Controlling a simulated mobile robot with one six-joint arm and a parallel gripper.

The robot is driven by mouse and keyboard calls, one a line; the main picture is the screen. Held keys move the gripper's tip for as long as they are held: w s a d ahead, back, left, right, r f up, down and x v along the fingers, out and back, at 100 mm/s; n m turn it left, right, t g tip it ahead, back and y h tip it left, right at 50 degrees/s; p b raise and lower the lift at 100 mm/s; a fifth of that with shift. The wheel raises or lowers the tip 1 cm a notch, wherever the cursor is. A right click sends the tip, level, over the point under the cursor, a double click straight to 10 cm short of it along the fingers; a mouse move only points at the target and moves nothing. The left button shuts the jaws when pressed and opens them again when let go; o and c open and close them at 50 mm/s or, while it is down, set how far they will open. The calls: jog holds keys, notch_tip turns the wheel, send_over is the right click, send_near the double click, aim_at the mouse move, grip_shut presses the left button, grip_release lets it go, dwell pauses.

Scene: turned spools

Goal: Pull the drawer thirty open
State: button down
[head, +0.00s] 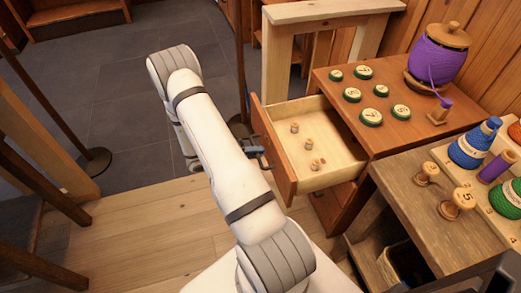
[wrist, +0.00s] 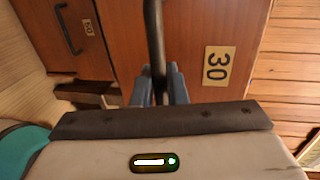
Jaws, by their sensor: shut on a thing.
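The drawer thirty (head: 273,150) stands pulled out of the wooden cabinet in the head view, with its pale inside showing. Three small wooden pieces lie in it. In the wrist view its front (wrist: 225,35) carries a brass plate (wrist: 217,66) reading 30. A dark bar handle (wrist: 153,35) runs down to my gripper (wrist: 159,88), whose two blue-grey fingers are shut on it from both sides. In the head view my gripper (head: 252,151) is at the outer face of the drawer front, partly hidden by my arm.
On the cabinet top (head: 390,145) lie several green-rimmed discs and a large purple spool (head: 438,58). A lower table (head: 405,195) at the right holds wooden spools and coloured cones. A second drawer (wrist: 70,25) with a handle shows in the wrist view. Open floor (head: 120,225) lies left.

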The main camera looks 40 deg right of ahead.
jog(key=c, duration=1.6)
grip_release()
jog(key=shift+s, duration=0.2)
jog(key=shift+o, duration=0.2)
jog(key=shift+d, duration=0.1)
jog(key=v, duration=0.8)
jog(key=s+a+r+m+t+y+p, duration=0.2)
jog(key=s+a+r+m+y, duration=0.2)
jog(key=r+m, duration=0.6)
jog(key=s+a+r+m+t+y+p, duration=0.3)
jog(key=a+r+m, duration=0.4)
jog(key=r+m, duration=0.4)
jog(key=s+a+r+m+t+y+p, duration=0.3)
jog(key=s+a+r+m+y, duration=0.3)
jog(key=r+m, duration=0.4)
notch_tip(320, 180, up, 6)
jog(key=shift+a+m+y, duration=0.25)
jog(key=shift+m+y, duration=0.05)
jog(key=shift+y, duration=0.4)
